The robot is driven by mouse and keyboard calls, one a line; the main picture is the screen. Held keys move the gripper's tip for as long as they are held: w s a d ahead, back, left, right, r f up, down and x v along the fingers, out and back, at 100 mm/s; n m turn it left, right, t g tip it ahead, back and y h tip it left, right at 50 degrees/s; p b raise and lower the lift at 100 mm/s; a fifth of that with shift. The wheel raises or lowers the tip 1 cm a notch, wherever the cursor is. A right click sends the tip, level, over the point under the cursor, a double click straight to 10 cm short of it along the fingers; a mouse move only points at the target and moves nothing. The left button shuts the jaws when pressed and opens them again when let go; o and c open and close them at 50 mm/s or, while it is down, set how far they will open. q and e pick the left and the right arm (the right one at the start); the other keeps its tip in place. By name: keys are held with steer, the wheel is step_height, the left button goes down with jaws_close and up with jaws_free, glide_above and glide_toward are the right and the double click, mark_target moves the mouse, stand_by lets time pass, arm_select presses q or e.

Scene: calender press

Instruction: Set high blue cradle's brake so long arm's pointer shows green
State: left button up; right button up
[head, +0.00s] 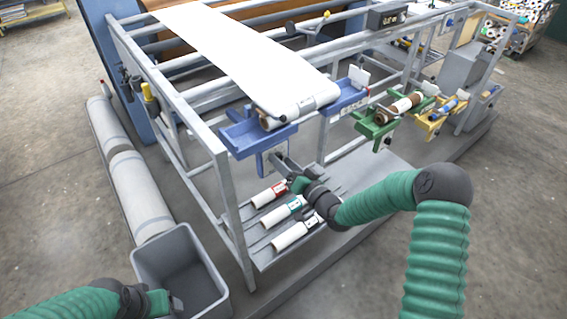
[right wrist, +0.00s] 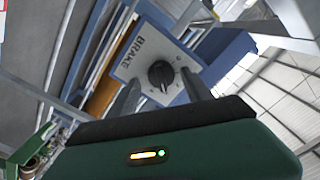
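The blue cradle (head: 258,132) stands on the near corner of the grey frame and bears a white roll (head: 290,108) with a white web running off it. Under its near end hangs a grey brake plate (head: 270,157). In the right wrist view the plate (right wrist: 132,65) reads BRAKE and has a black round knob (right wrist: 161,74). My right gripper (head: 282,160) is at the plate. Its fingers (right wrist: 160,95) are apart, with the knob showing between their tips; contact cannot be told. My left gripper (head: 172,302) is low at left. I cannot make out the long arm's pointer.
A green cradle (head: 372,130) and a yellow cradle (head: 428,126) stand to the right. Several rolls (head: 282,213) lie on the low shelf beneath my right arm. A grey bin (head: 205,300) is beside my left gripper. Frame posts (head: 228,195) stand close left of the brake plate.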

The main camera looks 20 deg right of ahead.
steer(key=shift+s, duration=0.1)
steer(key=b+v, duration=0.1)
steer(key=v, duration=1.5)
steer(key=shift+s+d+b, duration=0.15)
steer(key=shift+s+b, duration=0.15)
steer(key=shift+b, duration=0.05)
steer(key=shift+f, duration=0.1)
